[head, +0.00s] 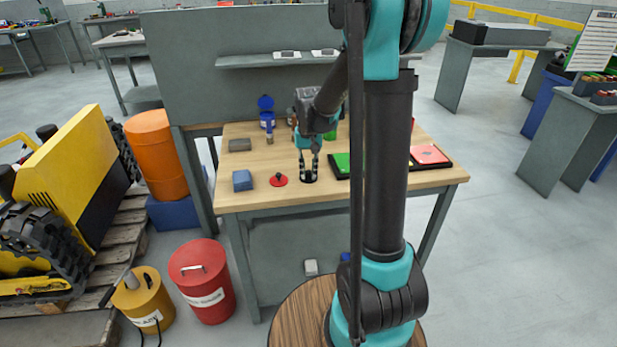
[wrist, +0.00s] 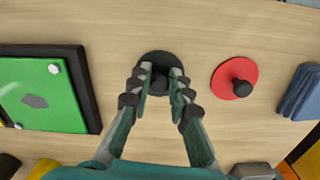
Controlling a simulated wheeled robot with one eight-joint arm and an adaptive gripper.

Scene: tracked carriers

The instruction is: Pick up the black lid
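The black lid (wrist: 160,57) is a flat round disc with a dark knob, lying on the wooden table top. My gripper (wrist: 160,74) is over it in the wrist view, with one finger on each side of the knob. The fingers stand apart and look open; whether they touch the knob is hard to tell. In the head view the black lid (head: 309,180) lies under my gripper (head: 309,170), near the table's front edge. The fingers hide part of the lid and knob.
A red lid (wrist: 222,82) with a black knob lies to the right of the black lid in the wrist view, with a blue block (wrist: 301,92) beyond. A black-framed tray with a green panel (wrist: 35,90) lies to the left. Bare wood separates them.

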